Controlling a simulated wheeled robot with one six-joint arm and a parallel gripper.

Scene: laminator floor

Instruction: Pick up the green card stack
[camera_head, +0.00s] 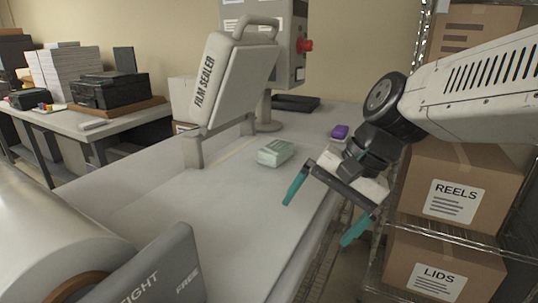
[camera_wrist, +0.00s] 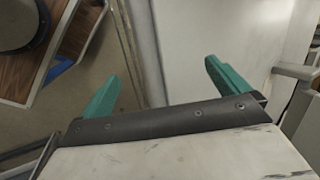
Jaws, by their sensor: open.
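A pale green stack (camera_head: 275,152), which looks like the green card stack, lies on the grey table beside the film sealer in the head view. My gripper (camera_head: 318,221) is open, its two teal fingers spread wide with nothing between them. It hangs over the table's right edge, to the right of the stack and nearer the camera, apart from it. The wrist view shows the open fingers (camera_wrist: 163,72) above the table edge and the floor. The stack cannot be made out in the wrist view.
A purple item (camera_head: 340,131) lies near the table's right edge. A large roll (camera_head: 50,240) and a grey panel (camera_head: 155,275) fill the near left. Shelves with boxes (camera_head: 455,190) stand at right. The tabletop's middle is clear.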

